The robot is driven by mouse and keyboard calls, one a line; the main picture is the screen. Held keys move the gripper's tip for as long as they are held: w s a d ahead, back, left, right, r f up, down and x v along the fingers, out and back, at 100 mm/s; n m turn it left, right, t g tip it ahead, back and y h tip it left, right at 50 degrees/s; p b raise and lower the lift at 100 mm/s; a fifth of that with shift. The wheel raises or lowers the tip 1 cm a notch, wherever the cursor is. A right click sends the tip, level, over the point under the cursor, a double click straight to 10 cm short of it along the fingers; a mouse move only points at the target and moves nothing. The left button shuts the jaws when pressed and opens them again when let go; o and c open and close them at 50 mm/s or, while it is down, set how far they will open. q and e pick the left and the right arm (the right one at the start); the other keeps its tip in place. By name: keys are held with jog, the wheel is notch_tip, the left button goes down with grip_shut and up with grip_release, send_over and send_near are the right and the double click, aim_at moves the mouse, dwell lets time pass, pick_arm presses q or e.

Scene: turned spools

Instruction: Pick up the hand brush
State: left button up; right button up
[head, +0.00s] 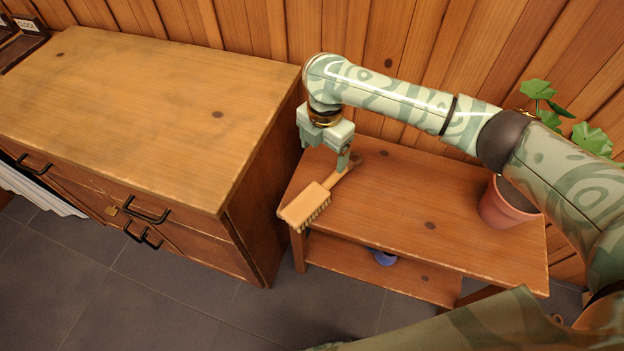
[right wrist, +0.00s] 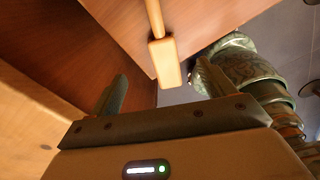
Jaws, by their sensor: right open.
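The hand brush (head: 304,206) has a pale wooden block with dark bristles along one side and a wooden handle. It lies on the small wooden table (head: 400,214), its block at the front left corner and its handle pointing to the back right. My right gripper (head: 324,158) is open and empty, above the table's left end. One finger overlaps the brush handle in the head view; I cannot tell whether it touches. In the right wrist view the brush (right wrist: 165,62) appears between the open fingers, beyond their tips. My left gripper is not in view.
A potted plant (head: 505,204) stands at the table's right end. A blue object (head: 384,257) sits on the lower shelf. A taller wooden cabinet (head: 150,110) stands close on the left. A plank wall is behind. The table's middle is clear.

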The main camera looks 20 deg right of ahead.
aim_at(324, 187)
jog(key=f+b, duration=0.2)
jog(key=f, duration=0.1)
jog(key=f+b, duration=0.2)
jog(key=f, duration=0.2)
jog(key=f+b, duration=0.2)
jog(key=f, duration=0.1)
jog(key=shift+w+d+f, duration=0.15)
jog(key=shift+w+f, duration=0.15)
jog(key=shift+w, duration=0.1)
jog(key=shift+f+b, duration=0.3)
jog(key=shift+b, duration=0.05)
jog(key=f+b, duration=0.1)
jog(key=f, duration=0.1)
jog(key=f+b, duration=0.2)
jog(key=shift+s+d, duration=0.15)
jog(key=shift+s, duration=0.25)
jog(key=shift+w+f+b, duration=0.1)
jog(key=shift+f+b, duration=0.3)
jog(key=shift+f, duration=0.2)
jog(key=shift+r, duration=0.25)
jog(key=shift+c, duration=0.3)
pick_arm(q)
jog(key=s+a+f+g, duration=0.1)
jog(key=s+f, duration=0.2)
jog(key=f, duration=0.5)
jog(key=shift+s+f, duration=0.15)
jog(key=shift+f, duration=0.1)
pick_arm(e)
jog(key=c, duration=1.2)
jog(key=shift+r, duration=0.1)
